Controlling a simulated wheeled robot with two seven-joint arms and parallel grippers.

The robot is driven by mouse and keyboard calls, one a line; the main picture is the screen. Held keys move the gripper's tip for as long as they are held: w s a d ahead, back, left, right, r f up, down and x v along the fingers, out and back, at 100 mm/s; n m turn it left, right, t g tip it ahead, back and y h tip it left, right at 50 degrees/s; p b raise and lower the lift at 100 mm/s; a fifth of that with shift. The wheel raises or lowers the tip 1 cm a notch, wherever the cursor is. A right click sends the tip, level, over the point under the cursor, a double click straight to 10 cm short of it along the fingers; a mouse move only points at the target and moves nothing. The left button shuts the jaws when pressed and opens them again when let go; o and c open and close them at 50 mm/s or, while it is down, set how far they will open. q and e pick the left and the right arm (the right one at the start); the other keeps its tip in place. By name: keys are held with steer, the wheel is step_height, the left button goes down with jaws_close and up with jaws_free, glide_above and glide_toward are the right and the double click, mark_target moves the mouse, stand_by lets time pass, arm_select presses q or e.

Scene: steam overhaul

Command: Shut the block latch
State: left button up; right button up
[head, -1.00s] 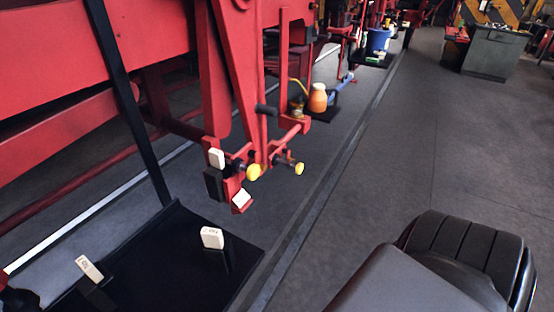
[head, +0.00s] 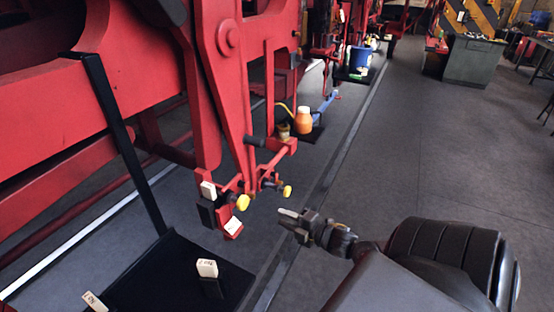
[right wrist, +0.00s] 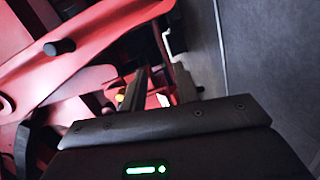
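The red bracket assembly (head: 232,225) hangs at the lower end of the red frame in the head view. It carries a white tag, a black block (head: 207,213) and two yellow-ended pins, a left one (head: 242,202) and a right one (head: 287,191). I cannot tell which part is the block latch or whether it is shut. My right gripper (head: 287,217) is just right of and below the right pin, apart from it and empty. In the right wrist view its two fingers (right wrist: 160,86) stand apart, with red parts beyond. My left gripper is not in view.
A black tray (head: 170,270) with white-tagged pieces lies at lower left, beside a black upright post (head: 130,150). A black-handled lever (head: 255,141) sits above the bracket. An orange bottle (head: 303,120) stands behind.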

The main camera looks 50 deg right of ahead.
mark_target(254, 197)
steer(key=a+r+n+t+y, duration=0.1)
steer(key=a+r+n+y, duration=0.25)
steer(key=r, duration=0.55)
steer(key=b+x, duration=0.3)
steer(key=x, duration=0.4)
steer(key=shift+a, duration=0.2)
steer(key=shift+w+m+h, duration=0.15)
steer(key=shift+m+h, duration=0.1)
jaws_close()
steer(key=shift+a+r, duration=0.1)
stand_by(0.9)
